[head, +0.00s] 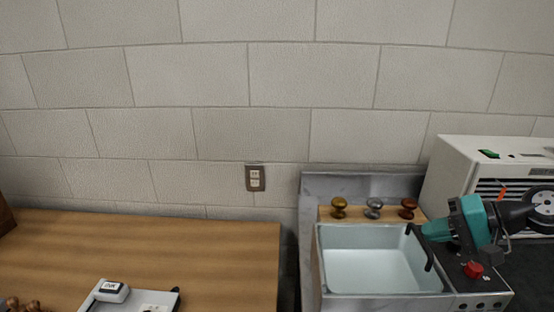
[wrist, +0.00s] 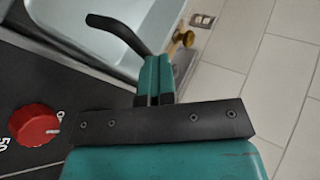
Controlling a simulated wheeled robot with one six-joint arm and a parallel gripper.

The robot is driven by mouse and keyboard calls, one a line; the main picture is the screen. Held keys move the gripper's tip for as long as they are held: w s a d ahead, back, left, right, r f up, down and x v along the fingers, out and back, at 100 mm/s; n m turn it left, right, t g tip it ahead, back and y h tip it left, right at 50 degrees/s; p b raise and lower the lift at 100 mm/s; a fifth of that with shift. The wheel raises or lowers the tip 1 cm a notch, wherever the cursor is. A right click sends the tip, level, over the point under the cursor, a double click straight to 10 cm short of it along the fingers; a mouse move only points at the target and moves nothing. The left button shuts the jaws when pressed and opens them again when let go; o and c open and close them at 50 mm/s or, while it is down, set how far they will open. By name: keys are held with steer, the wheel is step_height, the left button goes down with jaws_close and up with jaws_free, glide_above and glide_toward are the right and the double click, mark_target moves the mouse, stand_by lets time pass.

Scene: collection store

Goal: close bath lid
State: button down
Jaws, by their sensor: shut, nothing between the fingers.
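The bath (head: 370,262) is an open, pale-lined rectangular basin at the lower right of the head view; its inside shows uncovered. It also shows at the top of the wrist view (wrist: 155,12). A grey upright panel (head: 350,187) stands behind it; I cannot tell whether this is the lid. My gripper (head: 427,232) is shut and empty over the bath's right edge. Its teal fingers are together in the wrist view (wrist: 153,68). A dark bent bar (head: 429,257) is right by the fingertips and shows in the wrist view (wrist: 118,30); contact is unclear.
Several controls, including a red dial (head: 473,270), sit on the black panel right of the bath. Brass, silver and copper knobs (head: 373,208) stand behind the basin. A white slatted unit (head: 460,165) is at right. A wooden counter (head: 150,255) lies left, with a wall socket (head: 255,178) above.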

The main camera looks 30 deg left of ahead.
steer(key=shift+d+f, duration=0.2)
steer(key=shift+f, duration=0.45)
steer(key=w+a+r+v, duration=0.1)
steer(key=r+v, duration=0.1)
steer(key=v, duration=1.1)
steer(key=s+a+r+n+h, duration=0.1)
steer(key=s+r+h, duration=0.15)
steer(key=s, duration=0.45)
steer(key=s+a+r+n+h, duration=0.1)
steer(key=s+r+n, duration=0.15)
steer(key=s, duration=0.35)
steer(key=s+d+f+n+h, duration=0.1)
steer(key=s+d+h, duration=0.1)
steer(key=s, duration=0.7)
steer(key=s+d+f+n+t+h, duration=0.1)
steer(key=s+d, duration=0.3)
steer(key=s, duration=0.5)
steer(key=shift+s+f+h+p, duration=0.2)
steer(key=shift+f+h+p, duration=0.05)
steer(key=shift+h+p, duration=0.15)
